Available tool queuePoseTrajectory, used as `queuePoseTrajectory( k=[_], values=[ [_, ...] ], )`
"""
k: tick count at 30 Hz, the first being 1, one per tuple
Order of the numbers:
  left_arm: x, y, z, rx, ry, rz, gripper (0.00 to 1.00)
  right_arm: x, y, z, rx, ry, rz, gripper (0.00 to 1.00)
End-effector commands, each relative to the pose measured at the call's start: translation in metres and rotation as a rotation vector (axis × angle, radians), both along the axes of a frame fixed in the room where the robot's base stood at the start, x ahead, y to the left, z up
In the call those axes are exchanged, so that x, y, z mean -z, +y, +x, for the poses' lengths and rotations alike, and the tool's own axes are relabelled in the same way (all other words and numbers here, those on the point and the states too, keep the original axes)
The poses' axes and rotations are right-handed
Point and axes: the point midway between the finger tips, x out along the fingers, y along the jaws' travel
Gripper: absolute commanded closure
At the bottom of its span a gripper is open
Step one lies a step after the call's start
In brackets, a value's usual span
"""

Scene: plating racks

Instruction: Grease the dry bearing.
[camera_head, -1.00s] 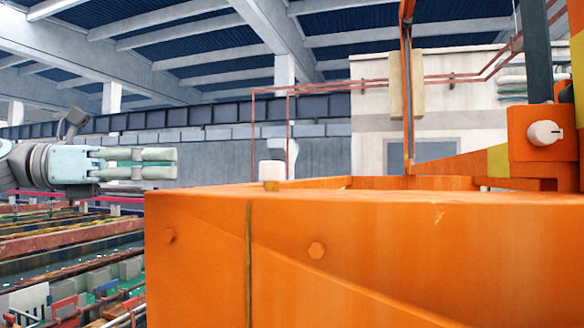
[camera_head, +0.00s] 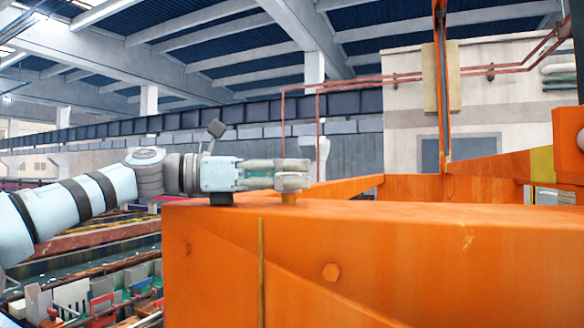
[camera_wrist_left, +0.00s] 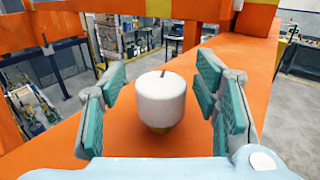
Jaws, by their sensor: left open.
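A white, rounded cap (camera_wrist_left: 160,99) with a dark line on its top stands upright on a narrow brass-coloured base on the orange beam (camera_wrist_left: 70,148). My left gripper (camera_head: 298,174) is open, with its teal-padded fingers on either side of the cap; the wrist view shows a gap on both sides. In the head view the fingers mostly hide the cap, and the brass-coloured base (camera_head: 289,198) shows below them. A second white knob (camera_head: 581,140) sits on an orange block at the right edge. I cannot tell which bearing is dry. My right gripper is out of view.
The orange beam (camera_head: 370,245) fills the front right, with its flat top just under my gripper. Racks with coloured parts (camera_head: 95,300) lie low at the left. An orange post (camera_wrist_left: 256,18) and a crossbar stand beyond the cap in the wrist view.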

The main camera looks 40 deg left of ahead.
Motion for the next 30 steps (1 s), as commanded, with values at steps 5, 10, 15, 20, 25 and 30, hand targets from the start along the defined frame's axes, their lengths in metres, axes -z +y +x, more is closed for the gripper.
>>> queuePoseTrajectory(
  k=[5, 10, 15, 20, 25, 30],
  values=[
    [0.0005, -0.0044, 0.0066, 0.000, 0.001, -0.001, 0.44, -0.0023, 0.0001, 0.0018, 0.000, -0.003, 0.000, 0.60],
    [0.0008, -0.0047, 0.0067, 0.001, 0.000, 0.000, 0.44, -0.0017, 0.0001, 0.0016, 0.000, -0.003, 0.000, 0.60],
    [0.0009, -0.0047, 0.0066, 0.001, 0.000, 0.000, 0.68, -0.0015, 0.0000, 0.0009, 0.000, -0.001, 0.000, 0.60],
    [0.0009, -0.0047, 0.0066, 0.001, 0.000, 0.000, 0.93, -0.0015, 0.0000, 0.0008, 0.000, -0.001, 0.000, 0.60],
    [0.0024, -0.0034, 0.0083, 0.038, 0.009, -0.001, 0.93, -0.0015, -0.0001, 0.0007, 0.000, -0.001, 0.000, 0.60],
    [0.0029, -0.0023, 0.0096, 0.187, 0.011, -0.003, 0.93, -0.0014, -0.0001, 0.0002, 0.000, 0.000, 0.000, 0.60]
  ],
)
